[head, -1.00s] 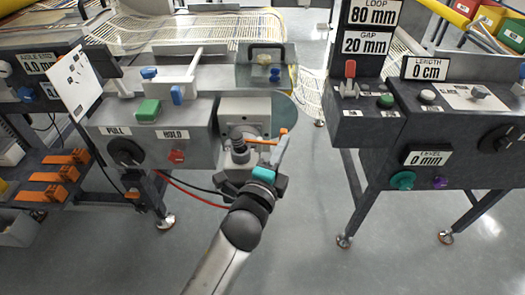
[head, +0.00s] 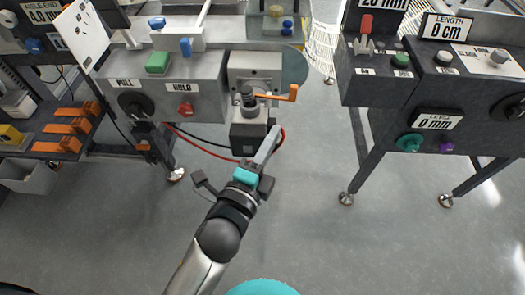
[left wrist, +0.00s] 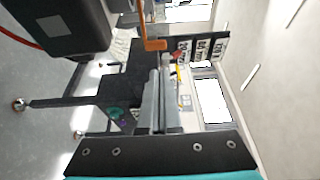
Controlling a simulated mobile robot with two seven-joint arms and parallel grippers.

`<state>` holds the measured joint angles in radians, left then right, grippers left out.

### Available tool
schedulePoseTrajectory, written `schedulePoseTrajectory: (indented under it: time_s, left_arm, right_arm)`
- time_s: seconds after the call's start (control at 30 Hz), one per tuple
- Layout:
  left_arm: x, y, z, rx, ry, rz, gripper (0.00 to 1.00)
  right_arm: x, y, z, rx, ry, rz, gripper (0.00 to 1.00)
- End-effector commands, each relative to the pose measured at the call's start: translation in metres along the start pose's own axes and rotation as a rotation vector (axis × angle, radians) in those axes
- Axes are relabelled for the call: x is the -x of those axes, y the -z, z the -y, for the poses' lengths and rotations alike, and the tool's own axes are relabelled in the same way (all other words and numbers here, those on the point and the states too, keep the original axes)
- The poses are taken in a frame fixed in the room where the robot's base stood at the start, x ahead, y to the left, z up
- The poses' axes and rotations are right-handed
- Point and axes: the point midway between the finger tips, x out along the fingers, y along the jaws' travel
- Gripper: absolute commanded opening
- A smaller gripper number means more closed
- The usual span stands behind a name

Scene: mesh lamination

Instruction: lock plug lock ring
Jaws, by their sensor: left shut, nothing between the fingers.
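A dark, boxy plug (head: 248,138) hangs at the right front of the left machine, under a grey block (head: 254,70). A dark round collar (head: 247,98), perhaps the lock ring, sits on top of it, with an orange lever (head: 284,94) reaching right. My left gripper (head: 272,136) is shut and empty, just below and right of the plug, apart from the lever. In the left wrist view its closed fingers (left wrist: 156,78) point toward the orange lever (left wrist: 152,36); the dark box (left wrist: 60,28) fills the upper left. I cannot tell whether the ring is locked. My right gripper is out of view.
Red and black cables (head: 277,138) loop behind the plug. The left machine's front carries a black knob (head: 134,103) and a red knob (head: 186,109). Another machine (head: 380,85) stands at right, across a gap of open grey floor (head: 310,200).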

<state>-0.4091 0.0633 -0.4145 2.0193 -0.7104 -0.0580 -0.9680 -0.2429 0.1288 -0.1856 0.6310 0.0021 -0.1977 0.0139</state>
Motion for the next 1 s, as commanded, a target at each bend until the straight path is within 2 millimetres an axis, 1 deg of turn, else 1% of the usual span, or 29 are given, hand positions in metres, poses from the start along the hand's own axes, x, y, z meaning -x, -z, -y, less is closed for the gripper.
schedulePoseTrajectory:
  time_s: [0.03, 0.2, 0.4, 0.53, 1.0]
  left_arm:
    - [0.009, 0.0, -0.001, 0.0, -0.003, 0.001, 0.0]
    - [0.029, 0.0, -0.001, 0.001, -0.003, 0.001, 0.0]
    - [0.042, 0.0, 0.0, -0.001, 0.0, 0.001, 0.0]
    - [0.044, 0.0, 0.0, -0.001, 0.001, 0.0, 0.0]
    - [0.044, 0.0, 0.0, -0.001, 0.001, 0.0, 0.0]
  right_arm:
    - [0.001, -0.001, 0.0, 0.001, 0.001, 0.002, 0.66]
    - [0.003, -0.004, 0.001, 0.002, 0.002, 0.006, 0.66]
    - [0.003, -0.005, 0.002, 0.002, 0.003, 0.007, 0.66]
    - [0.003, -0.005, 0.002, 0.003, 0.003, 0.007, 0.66]
    - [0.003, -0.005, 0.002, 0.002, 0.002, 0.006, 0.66]
